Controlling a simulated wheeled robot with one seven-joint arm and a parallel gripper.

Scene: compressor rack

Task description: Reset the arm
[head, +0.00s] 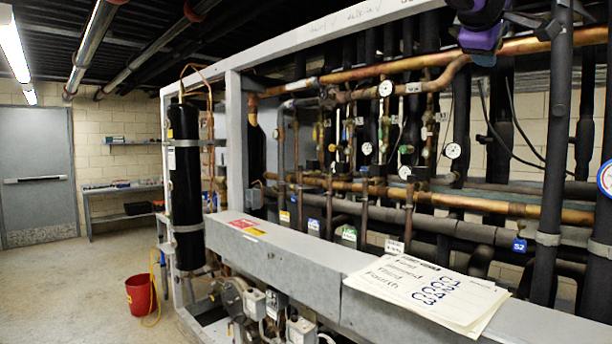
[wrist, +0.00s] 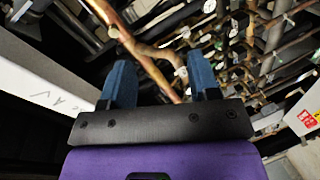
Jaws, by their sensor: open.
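My gripper (wrist: 162,76) shows in the wrist view with its two blue fingers spread apart and nothing between them. Behind the gap, a bent copper pipe (wrist: 146,62) runs past; I cannot tell how far it is from the fingertips. In the head view, a purple part of my arm (head: 481,38) shows at the top right, in front of the upper part of the compressor rack (head: 235,130). The fingers cannot be made out clearly there.
Copper pipes (head: 400,88) and several gauges fill the rack. A paper stack (head: 428,291) lies on the grey beam (head: 290,258). A red bucket (head: 140,294) stands on the open floor at left, before a grey door (head: 38,175) and a shelf (head: 120,188).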

